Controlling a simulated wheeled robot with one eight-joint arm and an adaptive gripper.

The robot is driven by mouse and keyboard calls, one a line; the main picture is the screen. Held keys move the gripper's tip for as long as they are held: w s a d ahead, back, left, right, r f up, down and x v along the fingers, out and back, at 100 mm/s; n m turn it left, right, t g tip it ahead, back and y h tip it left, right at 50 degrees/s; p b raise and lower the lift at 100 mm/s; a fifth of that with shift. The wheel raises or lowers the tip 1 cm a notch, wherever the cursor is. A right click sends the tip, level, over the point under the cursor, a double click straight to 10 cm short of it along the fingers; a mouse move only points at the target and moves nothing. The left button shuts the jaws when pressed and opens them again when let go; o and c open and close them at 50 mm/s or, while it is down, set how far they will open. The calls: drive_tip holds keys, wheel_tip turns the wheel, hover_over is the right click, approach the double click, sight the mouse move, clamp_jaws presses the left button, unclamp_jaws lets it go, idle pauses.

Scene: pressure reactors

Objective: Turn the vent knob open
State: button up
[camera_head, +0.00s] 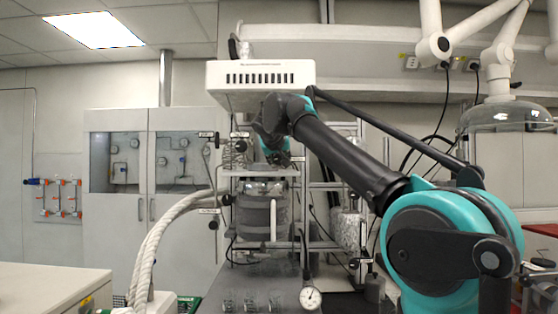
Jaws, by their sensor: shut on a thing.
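My arm reaches from the lower right to the top of the reactor frame. My gripper (274,158) is at its far end, small and dark, just above the reactor vessel (262,214) and under the white box. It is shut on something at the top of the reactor. Its fingertips and what they hold are hidden by the wrist and too small to make out; the vent knob itself cannot be told apart there. Other small dark valve handles show to the left, one upper (208,135) and one lower (208,211).
A white vented box (262,77) hangs just above my wrist. A metal coil (234,155) and frame bars stand close by. Thick white hoses (153,243) curve at the left. A round gauge (310,298) and glass vessels (250,299) are in front below.

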drive_tip(key=n+h, duration=0.2)
drive_tip(key=shift+a+n+t, duration=0.1)
drive_tip(key=shift+n+t, duration=0.2)
drive_tip(key=shift+n, duration=0.1)
drive_tip(key=n+h, duration=0.1)
drive_tip(key=n, duration=0.2)
drive_tip(key=shift+t+h, duration=0.3)
drive_tip(key=shift+h, duration=0.1)
drive_tip(key=n+t+h, duration=0.1)
drive_tip(key=n, duration=0.3)
drive_tip(key=shift+f, duration=0.1)
drive_tip(key=shift+n+t+h, duration=0.5)
drive_tip(key=shift+n+t, duration=0.2)
drive_tip(key=shift+n, duration=1)
drive_tip(key=o, duration=1.2)
drive_tip(key=shift+c, duration=0.2)
drive_tip(key=v, duration=0.8)
